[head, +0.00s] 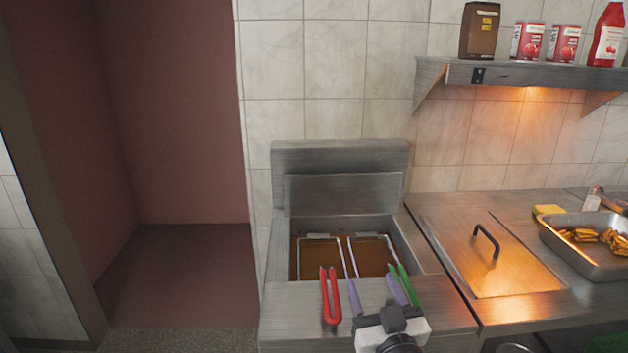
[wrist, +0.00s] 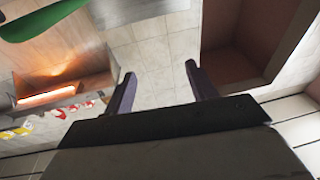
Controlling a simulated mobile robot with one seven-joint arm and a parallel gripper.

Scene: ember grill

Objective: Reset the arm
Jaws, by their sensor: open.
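My gripper (head: 377,293) is low in the middle of the head view, in front of the deep fryer (head: 338,160). Its two purple fingers stand apart with nothing between them. The red basket handle (head: 330,295) is just left of the fingers, and the green basket handle (head: 408,285) is just right of them; I cannot tell whether they touch. In the wrist view the fingers (wrist: 161,85) are spread and empty against the tiled wall. A blurred green shape (wrist: 50,15), likely the green handle, crosses the upper left there.
Two fryer baskets sit in brown oil (head: 345,257). Right of the fryer is a steel counter with a black-handled lid (head: 520,270) and a tray of fries (head: 585,265). A wall shelf (head: 530,75) holds a brown box, two cans and a red bottle. A recess opens at left.

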